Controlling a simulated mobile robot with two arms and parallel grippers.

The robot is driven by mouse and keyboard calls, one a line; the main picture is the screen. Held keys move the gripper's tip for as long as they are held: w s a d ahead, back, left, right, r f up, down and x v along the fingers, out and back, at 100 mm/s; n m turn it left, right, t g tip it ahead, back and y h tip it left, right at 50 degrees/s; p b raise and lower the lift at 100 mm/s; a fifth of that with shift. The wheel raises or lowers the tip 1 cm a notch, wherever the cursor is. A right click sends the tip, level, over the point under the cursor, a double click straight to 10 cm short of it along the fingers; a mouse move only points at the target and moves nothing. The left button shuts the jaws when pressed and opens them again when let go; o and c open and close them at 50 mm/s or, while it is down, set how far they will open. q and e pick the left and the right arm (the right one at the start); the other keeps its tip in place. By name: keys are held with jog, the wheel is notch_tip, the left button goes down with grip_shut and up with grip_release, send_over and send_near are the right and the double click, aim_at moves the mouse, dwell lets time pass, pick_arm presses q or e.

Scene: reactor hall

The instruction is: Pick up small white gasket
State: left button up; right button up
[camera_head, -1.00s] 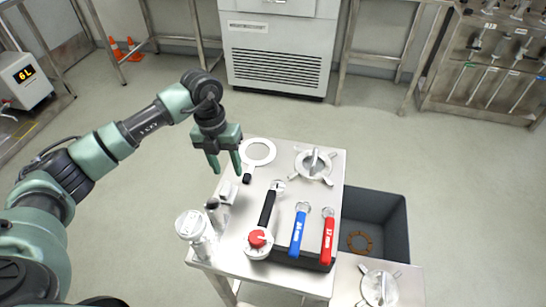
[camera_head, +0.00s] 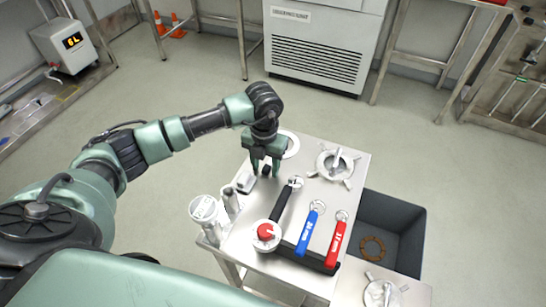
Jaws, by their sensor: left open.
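The white gasket (camera_head: 295,143) is a flat ring lying at the far left corner of the steel cart top (camera_head: 262,205). My left gripper (camera_head: 264,173) points down over that corner with its two fingers apart. It covers the left part of the ring, so only the right side shows. The fingertips are nearer to me than the ring, by a small black piece (camera_head: 266,170). I cannot tell their height above the cart top. Nothing shows held in the fingers. My right gripper is not in view.
A white block (camera_head: 245,182), clear containers (camera_head: 205,210), a red-knobbed part (camera_head: 267,233), and blue (camera_head: 311,228) and red (camera_head: 336,240) handled tools crowd the cart's near side. A handwheel (camera_head: 338,164) stands right. A dark bin (camera_head: 408,235) holds a brown ring (camera_head: 372,247).

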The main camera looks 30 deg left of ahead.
pick_arm(q)
grip_shut()
dwell(1.4)
